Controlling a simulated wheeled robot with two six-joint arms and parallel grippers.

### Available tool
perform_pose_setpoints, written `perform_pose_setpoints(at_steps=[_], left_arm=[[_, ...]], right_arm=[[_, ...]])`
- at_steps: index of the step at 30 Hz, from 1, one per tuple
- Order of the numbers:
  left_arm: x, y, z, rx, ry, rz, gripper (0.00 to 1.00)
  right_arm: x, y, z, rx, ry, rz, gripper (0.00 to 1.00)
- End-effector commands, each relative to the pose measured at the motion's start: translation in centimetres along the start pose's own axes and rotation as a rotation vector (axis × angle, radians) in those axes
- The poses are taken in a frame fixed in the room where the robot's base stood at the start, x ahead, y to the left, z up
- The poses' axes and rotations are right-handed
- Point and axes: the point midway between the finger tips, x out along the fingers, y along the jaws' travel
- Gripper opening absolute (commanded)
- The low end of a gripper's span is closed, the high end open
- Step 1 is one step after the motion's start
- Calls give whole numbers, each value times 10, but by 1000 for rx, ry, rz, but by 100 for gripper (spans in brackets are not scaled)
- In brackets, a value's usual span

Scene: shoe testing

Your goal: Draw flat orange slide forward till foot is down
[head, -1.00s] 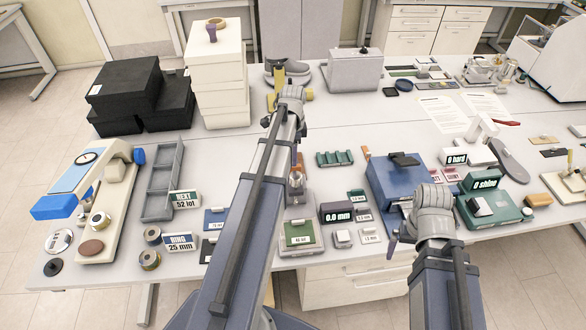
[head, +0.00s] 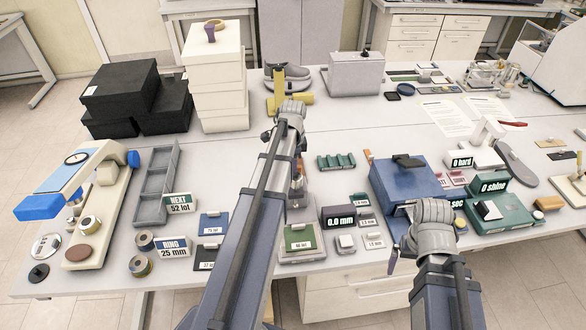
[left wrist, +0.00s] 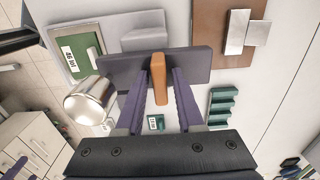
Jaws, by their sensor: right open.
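The flat orange slide (left wrist: 158,80) shows in the left wrist view as a narrow bar standing out from a dark grey-purple block (left wrist: 195,65). My left gripper (left wrist: 158,82) is open, with one purple finger on each side of the slide and a visible gap on both sides. A shiny metal cylinder (left wrist: 90,100), which may be the foot, is left of the block; I cannot tell whether it touches anything below. In the head view my left arm hides the slide and the left gripper. My right gripper (head: 393,258) is open and empty, low at the table's front edge.
A green sample pad (head: 298,238) lies beside my left arm, near a "0.0 mm" display (head: 340,219). A blue box (head: 402,185) stands just beyond the right gripper. A green ribbed holder (head: 337,162) is right of the left arm. Black boxes (head: 115,95) stand back left.

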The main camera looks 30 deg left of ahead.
Motion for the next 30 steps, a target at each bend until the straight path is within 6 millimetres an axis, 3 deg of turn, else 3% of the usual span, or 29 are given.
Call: perform_pose_setpoints(at_steps=[1,9,30], left_arm=[[0,0,0,0,0,0,30],[0,0,0,0,0,0,0],[0,0,0,0,0,0,0]], right_arm=[[0,0,0,0,0,0,100],[0,0,0,0,0,0,100],[0,0,0,0,0,0,100]])
